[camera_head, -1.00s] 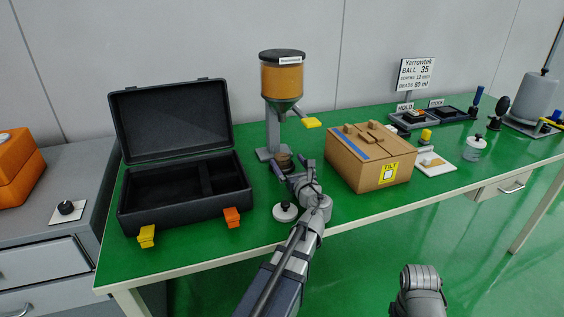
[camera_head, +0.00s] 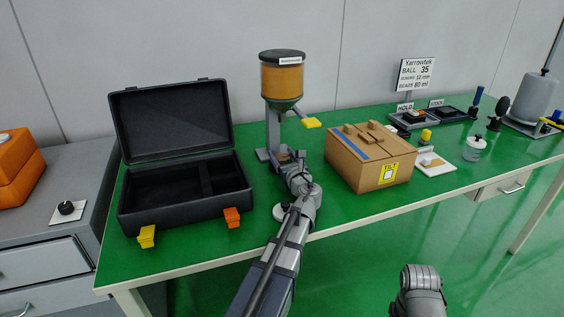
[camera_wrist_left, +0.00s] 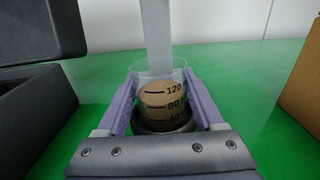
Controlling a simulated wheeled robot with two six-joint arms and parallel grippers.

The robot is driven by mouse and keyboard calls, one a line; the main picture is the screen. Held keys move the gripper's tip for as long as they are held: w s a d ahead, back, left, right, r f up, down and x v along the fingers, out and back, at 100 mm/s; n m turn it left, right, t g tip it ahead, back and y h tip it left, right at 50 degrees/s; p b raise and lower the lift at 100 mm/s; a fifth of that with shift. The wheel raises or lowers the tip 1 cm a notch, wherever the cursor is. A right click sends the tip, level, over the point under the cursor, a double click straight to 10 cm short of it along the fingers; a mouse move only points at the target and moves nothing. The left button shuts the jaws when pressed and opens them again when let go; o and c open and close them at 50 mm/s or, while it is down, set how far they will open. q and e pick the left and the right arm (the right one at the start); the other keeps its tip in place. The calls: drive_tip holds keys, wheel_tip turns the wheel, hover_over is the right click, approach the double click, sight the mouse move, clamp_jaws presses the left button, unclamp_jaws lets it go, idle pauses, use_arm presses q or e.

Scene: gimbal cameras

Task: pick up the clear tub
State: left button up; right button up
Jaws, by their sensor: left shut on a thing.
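The clear tub (camera_wrist_left: 162,72) stands upright below the hopper in the left wrist view. It bears black marks of 40, 80 and 120, and tan stuff fills its lower part. My left gripper (camera_wrist_left: 160,88) has its two purple-lined fingers on either side of the tub and is shut on it. In the head view the left gripper (camera_head: 287,162) is at the foot of the hopper (camera_head: 283,80), and it mostly hides the tub.
An open black case (camera_head: 180,215) is close on the left and a cardboard box (camera_head: 358,172) close on the right. The hopper's post (camera_wrist_left: 158,40) rises behind the tub, with its yellow lever (camera_head: 312,122) to the right. A black-knobbed disc lies partly behind my arm.

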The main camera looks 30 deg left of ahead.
use_arm(q)
clamp_jaws()
drive_tip(key=shift+r, duration=0.1)
use_arm(e)
drive_tip(key=shift+r, duration=0.1)
idle(0.3)
